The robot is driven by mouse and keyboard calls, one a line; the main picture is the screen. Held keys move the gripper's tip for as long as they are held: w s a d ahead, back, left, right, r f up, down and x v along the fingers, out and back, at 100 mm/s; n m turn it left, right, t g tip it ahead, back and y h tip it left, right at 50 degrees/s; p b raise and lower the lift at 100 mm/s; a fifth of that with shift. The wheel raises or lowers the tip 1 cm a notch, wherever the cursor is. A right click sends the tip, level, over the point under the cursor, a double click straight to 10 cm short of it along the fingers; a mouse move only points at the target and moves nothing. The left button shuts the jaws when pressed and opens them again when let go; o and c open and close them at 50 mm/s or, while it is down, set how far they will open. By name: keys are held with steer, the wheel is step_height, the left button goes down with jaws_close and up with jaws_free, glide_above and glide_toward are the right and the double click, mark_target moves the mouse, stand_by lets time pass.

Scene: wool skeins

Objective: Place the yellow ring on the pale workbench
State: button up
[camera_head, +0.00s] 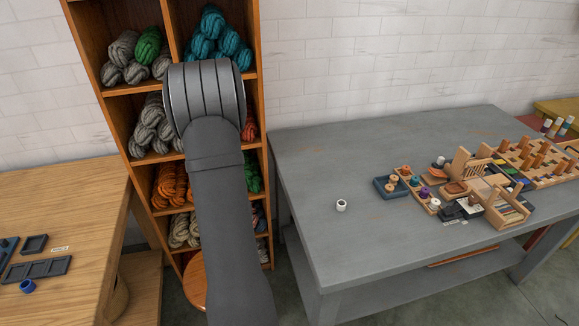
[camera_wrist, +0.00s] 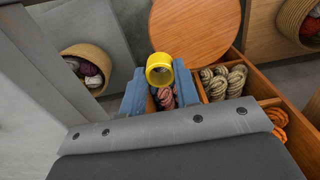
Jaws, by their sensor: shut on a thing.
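The yellow ring (camera_wrist: 159,76) shows in the wrist view, between the blue fingers of my gripper (camera_wrist: 160,88). My gripper is shut on it, and its round opening is visible. The ring is held up in front of the shelf, with the round stool beyond it. In the head view my arm hides both the gripper and the ring. The pale wooden workbench (camera_head: 85,205) stands at the left of the head view.
Dark trays (camera_head: 38,268) and a blue ring (camera_head: 27,286) lie on the pale workbench. The wooden shelf (camera_head: 265,95) holds wool skeins. The round stool (camera_head: 191,285) stands low by it. A grey table (camera_head: 330,150) at right carries a white ring (camera_head: 341,205) and wooden parts.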

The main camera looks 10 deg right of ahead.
steer(key=s+d+r+m, duration=0.4)
steer(key=s+d+m, duration=0.1)
steer(key=d, duration=0.6)
steer(key=s+d+r+m, duration=0.4)
steer(key=s+d+m, duration=0.2)
steer(key=d, duration=0.6)
steer(key=s+d+r+m, duration=0.4)
steer(key=s+d+m, duration=0.1)
steer(key=d, duration=0.7)
steer(key=shift+s+r+m, duration=0.15)
steer(key=shift+r+m, duration=0.2)
steer(key=shift+m, duration=0.15)
steer(key=w+a+f, duration=0.1)
steer(key=w+f, duration=0.1)
steer(key=w, duration=0.1)
steer(key=w+a+f, duration=0.2)
steer(key=w, duration=0.2)
steer(key=w+a+f, duration=0.2)
steer(key=w+f, duration=0.1)
steer(key=shift+w, duration=0.2)
steer(key=shift+w+f, duration=0.1)
steer(key=shift+f, duration=1.7)
